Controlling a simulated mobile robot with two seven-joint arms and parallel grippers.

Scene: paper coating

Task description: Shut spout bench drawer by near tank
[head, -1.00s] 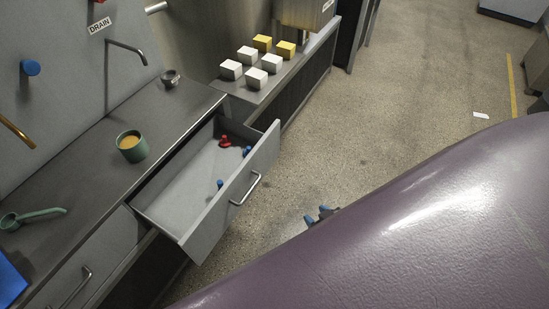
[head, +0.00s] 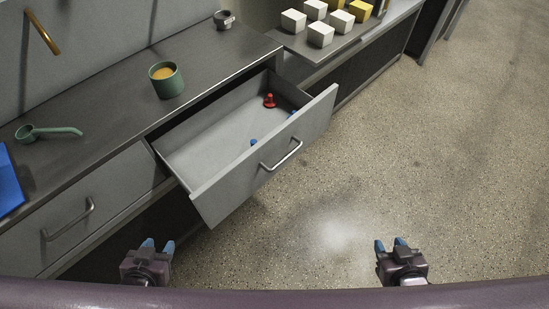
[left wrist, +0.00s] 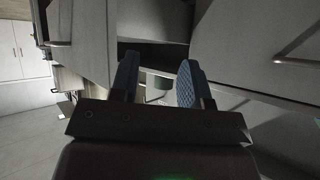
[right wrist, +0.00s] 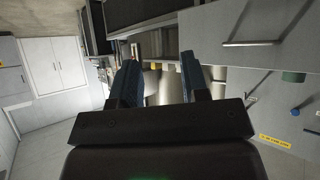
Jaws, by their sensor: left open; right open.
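The grey bench drawer (head: 265,165) stands pulled out from under the dark bench top (head: 110,108) in the head view. Its front carries a bar handle (head: 282,156). A red piece (head: 269,101) and small blue pieces (head: 253,142) lie inside it. My left gripper (head: 158,245) is open and empty, in front of the bench below and left of the drawer. My right gripper (head: 391,246) is open and empty over the floor, right of the drawer and apart from it. The right wrist view also shows a bar handle (right wrist: 253,43).
A green cup with orange contents (head: 166,80), a green ladle (head: 45,132) and a small grey pot (head: 224,19) stand on the bench. A closed drawer (head: 105,200) is at left. White and yellow blocks (head: 320,34) sit beyond on a lower shelf. The floor right is clear.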

